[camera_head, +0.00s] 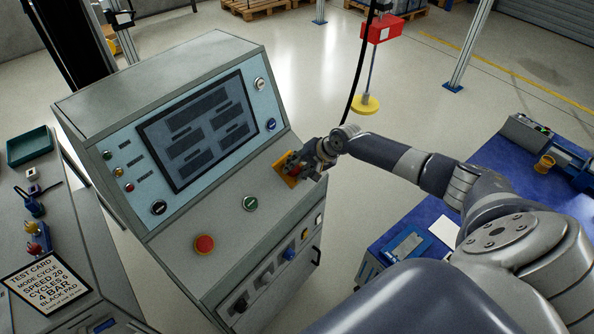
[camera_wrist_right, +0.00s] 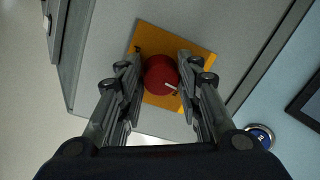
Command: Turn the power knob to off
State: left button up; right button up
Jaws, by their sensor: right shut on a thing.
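The power knob (camera_wrist_right: 160,75) is a round red knob with a white pointer mark. It sits on a yellow-orange square plate, the knob plate (camera_wrist_right: 146,32), which also shows in the head view (camera_head: 287,178) on the console's sloping lower panel. My right gripper (camera_head: 303,166) is over the knob and covers most of it in the head view. In the right wrist view the right gripper's (camera_wrist_right: 159,76) two fingers stand on either side of the knob, shut on it. The white mark points toward the lower right there. My left gripper is not in view.
The grey console (camera_head: 215,262) carries a screen (camera_head: 200,130), a red stop button (camera_head: 204,244) and a green button (camera_head: 250,203). A left bench holds a test card (camera_head: 44,282). A blue-topped bench (camera_head: 520,185) stands right.

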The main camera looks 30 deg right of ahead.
jog(key=n+b, duration=0.1)
jog(key=n, duration=0.2)
jog(key=shift+f+n, duration=0.15)
jog(key=shift+n, duration=0.25)
jog(key=shift+d+n+g+b, duration=0.1)
jog(key=shift+n+g+b, duration=0.4)
jog(key=shift+n, duration=1.3)
jog(key=o, duration=1.1)
jog(key=shift+c, duration=0.2)
jog(key=shift+r, duration=0.2)
jog(key=v, duration=1.2)
jog(key=shift+s+f, duration=0.15)
jog(key=shift+f, duration=0.1)
